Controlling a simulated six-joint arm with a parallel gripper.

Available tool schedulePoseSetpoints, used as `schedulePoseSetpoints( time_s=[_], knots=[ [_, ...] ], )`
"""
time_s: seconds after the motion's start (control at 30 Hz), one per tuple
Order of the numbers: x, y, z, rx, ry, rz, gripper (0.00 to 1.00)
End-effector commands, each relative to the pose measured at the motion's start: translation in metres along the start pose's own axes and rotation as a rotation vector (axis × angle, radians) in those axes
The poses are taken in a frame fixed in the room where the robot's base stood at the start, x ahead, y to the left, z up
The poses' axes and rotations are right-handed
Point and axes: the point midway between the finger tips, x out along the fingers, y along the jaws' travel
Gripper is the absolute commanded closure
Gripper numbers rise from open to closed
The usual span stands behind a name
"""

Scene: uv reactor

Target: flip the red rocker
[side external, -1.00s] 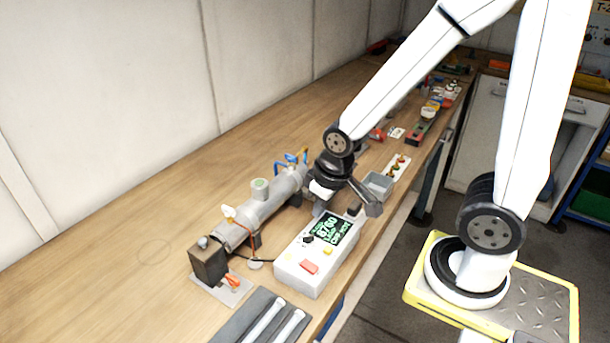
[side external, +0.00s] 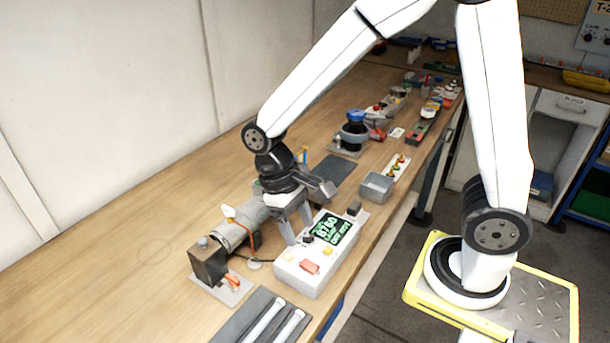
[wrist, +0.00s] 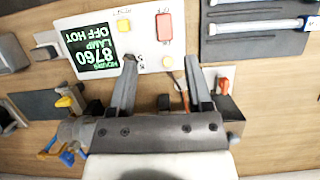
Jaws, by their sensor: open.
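The red rocker (side external: 310,267) sits on the top face of a white control box, near its front end in the side view. In the wrist view the rocker (wrist: 164,27) lies ahead of the fingertips, apart from them. My gripper (side external: 298,236) is above the box's left edge, near the black knob, with its fingers pointing down. In the wrist view my gripper (wrist: 160,62) is open with nothing between its fingers. The white control box (side external: 290,272) has a lit display (side external: 331,231) reading 8760 hours, lamp off, hot.
A grey cylindrical reactor (side external: 240,225) with a dark end block (side external: 209,262) lies left of the box, close to my gripper. A dark tray (side external: 240,325) with white tubes is in front. A yellow button (side external: 327,250) is beside the rocker. The bench's left side is bare.

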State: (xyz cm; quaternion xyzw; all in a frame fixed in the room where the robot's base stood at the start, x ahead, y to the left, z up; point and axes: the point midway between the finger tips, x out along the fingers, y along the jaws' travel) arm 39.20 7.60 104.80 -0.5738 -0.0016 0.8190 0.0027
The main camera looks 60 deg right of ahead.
Motion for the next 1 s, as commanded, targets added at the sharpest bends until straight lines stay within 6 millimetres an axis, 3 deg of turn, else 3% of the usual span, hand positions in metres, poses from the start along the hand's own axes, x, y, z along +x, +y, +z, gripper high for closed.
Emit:
schedulePoseSetpoints(
  time_s=[0.47,1.0],
  knots=[
    [0.002,-0.006,0.002,0.000,-0.047,0.007,0.35],
    [0.060,-0.006,0.005,-0.001,-0.047,0.006,0.35]
  ],
)
